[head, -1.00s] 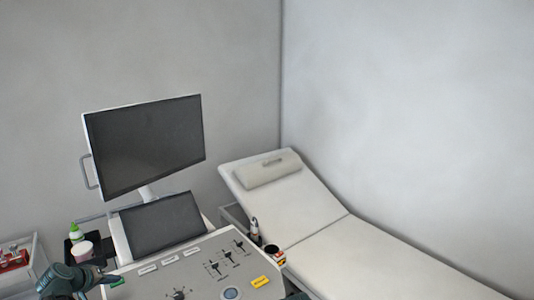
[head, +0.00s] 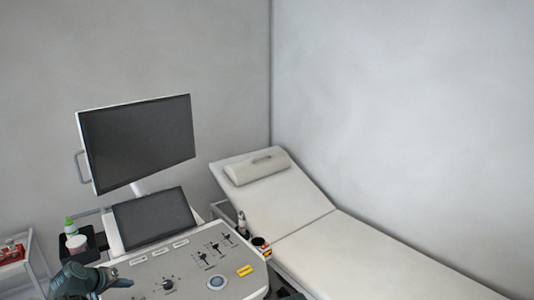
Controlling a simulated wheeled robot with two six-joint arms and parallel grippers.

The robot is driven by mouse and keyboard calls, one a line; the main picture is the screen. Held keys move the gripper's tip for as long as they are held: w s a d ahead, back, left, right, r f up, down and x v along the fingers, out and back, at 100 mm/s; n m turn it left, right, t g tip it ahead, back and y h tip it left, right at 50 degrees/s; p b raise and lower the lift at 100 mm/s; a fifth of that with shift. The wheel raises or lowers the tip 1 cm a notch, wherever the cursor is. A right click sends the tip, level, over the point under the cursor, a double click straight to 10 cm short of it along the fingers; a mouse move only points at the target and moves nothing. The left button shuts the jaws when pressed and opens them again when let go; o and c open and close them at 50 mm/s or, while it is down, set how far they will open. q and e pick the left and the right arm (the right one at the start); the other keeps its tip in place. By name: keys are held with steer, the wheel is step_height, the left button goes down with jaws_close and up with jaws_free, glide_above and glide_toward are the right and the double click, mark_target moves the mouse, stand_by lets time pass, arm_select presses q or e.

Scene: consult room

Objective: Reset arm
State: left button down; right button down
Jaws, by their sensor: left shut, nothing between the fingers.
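My left gripper (head: 122,283) is at the lower left in the head view, over the left edge of the control panel (head: 190,277) of a medical console. It points to the right, with its fingers shut and nothing held. Its wrist and part of the arm show at the bottom left corner. I cannot tell whether the fingertips touch the panel. My right gripper is not in view.
The console carries a large monitor (head: 138,142) and a smaller screen (head: 153,217). A green-capped bottle (head: 70,227) and a white jar (head: 77,244) stand in a dark holder on its left. A white cart (head: 34,262) stands far left. An examination couch (head: 340,253) with a pillow (head: 257,168) fills the right.

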arm_select(q)
steer(key=d+m+g, duration=0.1)
steer(key=d, duration=0.3)
steer(key=d+f+m+g, duration=0.1)
steer(key=d, duration=0.4)
steer(key=d+f+h, duration=0.1)
steer(key=d, duration=0.4)
steer(key=shift+s+d+f+m+g, duration=0.25)
steer(key=shift+s+m+g, duration=0.15)
steer(key=s+d+m, duration=0.1)
steer(key=d, duration=0.3)
steer(key=s+d+f+g, duration=0.1)
steer(key=d, duration=0.3)
steer(key=s+d+f+m+g, duration=0.1)
steer(key=s+d, duration=0.1)
steer(key=d, duration=0.2)
steer(key=shift+m, duration=0.3)
steer(key=s+d+f+m+g+y, duration=0.1)
steer(key=s+d+m+g+y, duration=0.2)
steer(key=s+d, duration=1.1)
steer(key=shift+s+d+m+g+y, duration=0.3)
steer(key=shift+d+m+g+y, duration=0.15)
steer(key=shift+m+y, duration=0.35)
steer(key=shift+a, duration=0.1)
